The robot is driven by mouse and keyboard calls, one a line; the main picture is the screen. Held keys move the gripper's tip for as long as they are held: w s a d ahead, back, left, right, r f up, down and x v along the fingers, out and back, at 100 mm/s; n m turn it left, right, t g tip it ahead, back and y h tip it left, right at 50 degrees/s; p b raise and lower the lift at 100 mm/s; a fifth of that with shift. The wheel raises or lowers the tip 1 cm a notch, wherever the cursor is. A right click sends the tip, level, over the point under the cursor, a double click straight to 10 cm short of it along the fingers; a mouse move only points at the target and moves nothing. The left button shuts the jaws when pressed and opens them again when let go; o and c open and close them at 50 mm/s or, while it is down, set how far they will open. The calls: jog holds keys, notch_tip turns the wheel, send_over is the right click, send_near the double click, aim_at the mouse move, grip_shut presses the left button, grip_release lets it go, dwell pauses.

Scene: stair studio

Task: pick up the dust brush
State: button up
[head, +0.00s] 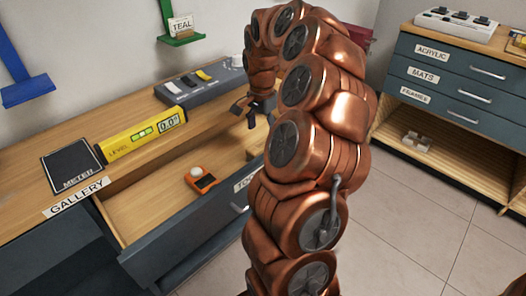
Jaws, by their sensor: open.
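I cannot make out a dust brush for certain in the head view. A small orange and black item (203,181) lies in the open drawer (150,208), with a small round white thing (196,172) against it; I cannot tell what either is. My gripper (248,110) is open, with nothing seen between its fingers. It hangs by the desk's right part, beyond the drawer and to the right of the yellow level. My arm hides part of the desk and the drawer's right end.
On the desk lie a yellow level (144,135), a black meter (72,164) and a grey switch panel (200,84). Blue (27,90) and green (181,39) brackets are on the wall. A drawer cabinet (455,80) stands right, with a pale item (417,141) on its low shelf. Floor shows between.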

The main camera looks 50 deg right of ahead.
aim_at(263, 143)
jog(key=shift+s+d+f+b, duration=0.1)
jog(key=shift+f+b, duration=0.1)
jog(key=shift+f, duration=1.4)
jog(key=shift+s+f+b, duration=0.1)
jog(key=shift+f+b, duration=0.05)
jog(key=shift+f, duration=1.4)
jog(key=c, duration=1.3)
jog(key=shift+w+r+p, duration=0.1)
jog(key=shift+r+p, duration=0.4)
jog(key=shift+r, duration=4.6)
